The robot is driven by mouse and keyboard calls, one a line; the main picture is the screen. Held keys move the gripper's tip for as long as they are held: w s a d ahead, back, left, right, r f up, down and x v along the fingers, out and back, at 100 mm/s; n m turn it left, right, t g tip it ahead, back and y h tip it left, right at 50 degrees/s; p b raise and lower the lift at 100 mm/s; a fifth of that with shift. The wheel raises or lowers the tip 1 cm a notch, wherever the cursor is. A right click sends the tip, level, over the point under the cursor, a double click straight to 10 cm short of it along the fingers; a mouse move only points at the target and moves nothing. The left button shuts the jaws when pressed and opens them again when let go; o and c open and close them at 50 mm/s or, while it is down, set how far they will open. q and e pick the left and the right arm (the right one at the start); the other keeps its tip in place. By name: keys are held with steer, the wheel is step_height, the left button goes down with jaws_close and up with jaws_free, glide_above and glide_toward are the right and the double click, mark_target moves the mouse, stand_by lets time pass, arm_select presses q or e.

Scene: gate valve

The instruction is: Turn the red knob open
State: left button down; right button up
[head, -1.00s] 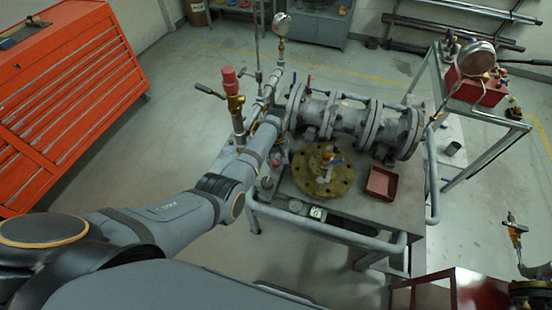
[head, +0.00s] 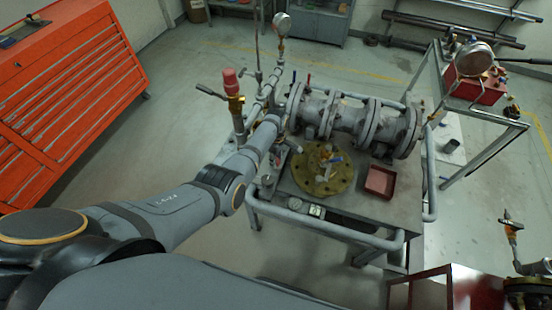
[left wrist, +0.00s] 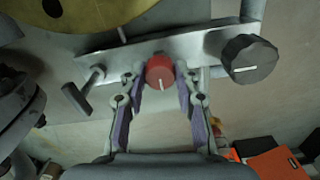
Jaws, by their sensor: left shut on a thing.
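The red knob (left wrist: 160,72) is a small round knob with a white mark, on a grey metal bar (left wrist: 205,45) in the left wrist view. The mark points down in that picture. My left gripper (left wrist: 160,76) is shut on the red knob, one purple-padded finger on each side. In the head view my left arm reaches over to the table's left side, and the wrist largely hides the knob there. My right gripper is not in view.
A dark knob (left wrist: 249,58) and a T-handle (left wrist: 82,92) flank the red knob on the bar. The table carries a grey flanged pipe (head: 345,115), a yellow flange (head: 323,180) and a red tray (head: 380,182). A red-topped valve (head: 231,82) stands left of the pipe.

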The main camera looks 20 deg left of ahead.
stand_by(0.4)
arm_select(q)
steer(key=c, duration=1)
jaws_free()
step_height(320, 180, up, 12)
